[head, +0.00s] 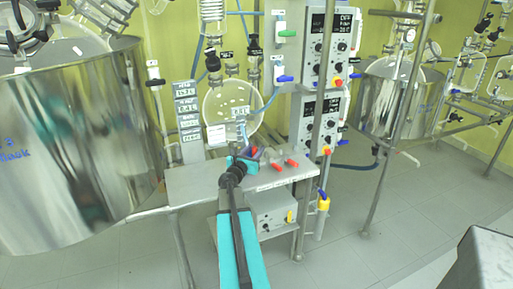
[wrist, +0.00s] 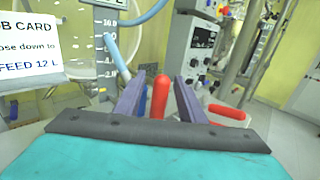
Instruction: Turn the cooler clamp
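My gripper (head: 250,155) is over the steel bench, in front of the round glass vessel. In the wrist view its two purple-grey fingers (wrist: 160,98) stand apart, with an upright red handle (wrist: 160,97) between them. Gaps show on both sides of the handle, so the fingers do not look closed on it. A second red handle (wrist: 228,112) lies nearly level to the right, outside the fingers. I cannot tell from any label which one is the cooler clamp.
The glass vessel (head: 228,108) with hoses stands behind the bench (head: 195,182). Control boxes (head: 325,50) are on a frame to the right. A large steel vessel (head: 75,140) fills the left. A job card (wrist: 30,45) and a scale (wrist: 108,45) show in the wrist view.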

